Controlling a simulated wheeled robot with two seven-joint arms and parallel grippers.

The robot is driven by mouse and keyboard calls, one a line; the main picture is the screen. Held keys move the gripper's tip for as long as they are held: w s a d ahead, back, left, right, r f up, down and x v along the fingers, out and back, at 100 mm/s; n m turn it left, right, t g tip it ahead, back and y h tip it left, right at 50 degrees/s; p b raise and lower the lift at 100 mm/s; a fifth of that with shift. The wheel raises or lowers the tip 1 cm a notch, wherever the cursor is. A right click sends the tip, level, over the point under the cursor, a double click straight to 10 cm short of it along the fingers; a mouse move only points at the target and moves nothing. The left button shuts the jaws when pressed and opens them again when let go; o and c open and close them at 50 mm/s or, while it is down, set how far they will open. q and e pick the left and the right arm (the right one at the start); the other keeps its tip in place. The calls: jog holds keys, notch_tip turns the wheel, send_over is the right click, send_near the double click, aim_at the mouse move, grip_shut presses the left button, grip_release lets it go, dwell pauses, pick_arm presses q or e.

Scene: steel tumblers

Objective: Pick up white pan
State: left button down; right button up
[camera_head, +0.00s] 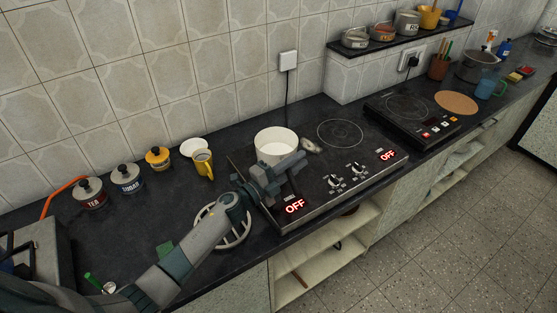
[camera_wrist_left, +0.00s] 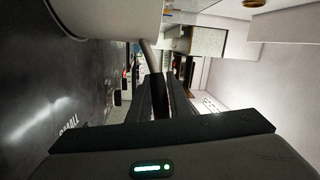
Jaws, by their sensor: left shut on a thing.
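The white pan (camera_head: 274,138) is at the left burner area of the black two-burner cooktop, with its open top up. My left gripper (camera_head: 296,163) is at the pan's near side, covering part of it. In the left wrist view, the white pan (camera_wrist_left: 85,14) fills the top left, and its handle (camera_wrist_left: 149,56) runs down between the fingers of my left gripper (camera_wrist_left: 158,92), which is shut on it. I cannot tell whether the pan touches the cooktop. My right gripper is not in view.
The cooktop (camera_head: 349,190) has two knobs and red OFF displays. A round rack (camera_head: 237,238) lies under my arm. Canisters stand further left. A second cooktop (camera_head: 412,115) is to the right.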

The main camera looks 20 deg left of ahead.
pick_arm(q)
jog(key=shift+w+r, duration=0.1)
jog(key=shift+r, duration=0.25)
jog(key=s+d+r+p, duration=0.1)
jog(key=s+d+r, duration=0.3)
jog(key=d+r, duration=0.6)
jog(key=shift+s+d+r, duration=0.2)
jog(key=shift+s+d, duration=0.05)
jog(key=shift+d, duration=0.05)
dwell(1.2)
jog(key=shift+d, duration=0.1)
jog(key=shift+s, duration=0.1)
dwell(0.6)
